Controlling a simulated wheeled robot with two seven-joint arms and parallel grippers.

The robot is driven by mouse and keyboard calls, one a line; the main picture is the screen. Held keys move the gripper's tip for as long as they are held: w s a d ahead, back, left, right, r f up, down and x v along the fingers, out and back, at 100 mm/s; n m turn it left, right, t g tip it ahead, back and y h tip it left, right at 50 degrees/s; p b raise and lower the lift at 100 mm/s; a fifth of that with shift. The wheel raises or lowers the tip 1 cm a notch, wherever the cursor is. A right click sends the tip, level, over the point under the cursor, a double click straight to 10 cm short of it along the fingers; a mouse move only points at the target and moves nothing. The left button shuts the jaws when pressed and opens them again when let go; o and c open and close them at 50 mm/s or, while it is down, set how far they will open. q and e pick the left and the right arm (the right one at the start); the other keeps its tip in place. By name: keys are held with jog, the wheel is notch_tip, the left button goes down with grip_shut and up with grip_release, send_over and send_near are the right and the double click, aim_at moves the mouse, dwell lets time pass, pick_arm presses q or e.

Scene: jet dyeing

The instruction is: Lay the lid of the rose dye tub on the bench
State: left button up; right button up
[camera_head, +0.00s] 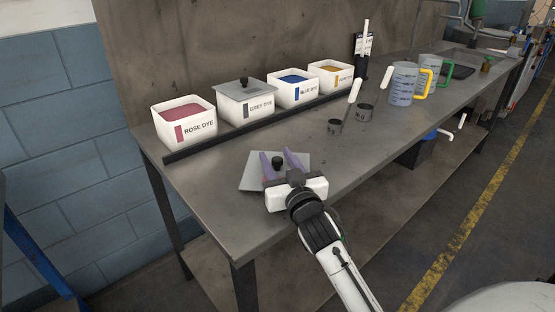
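The rose dye tub (183,124) stands at the left end of the row at the back of the bench (215,225). It is uncovered and its pink dye shows. A grey square lid (253,172) with a black knob (278,162) lies on or very close to the bench top, in front of the tubs. My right gripper (279,158) is over the lid, its two purple fingers spread on either side of the knob. A gap shows between the right finger and the knob. The gripper hides part of the lid. My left gripper is not in view.
Dark cups (364,112) and measuring jugs (402,86) stand to the right. The front left bench top is clear.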

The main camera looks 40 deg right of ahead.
aim_at(279, 162)
jog(key=shift+r, duration=0.15)
jog(key=v, duration=0.6)
jog(key=shift+s+a, duration=0.2)
jog(key=shift+s, duration=0.5)
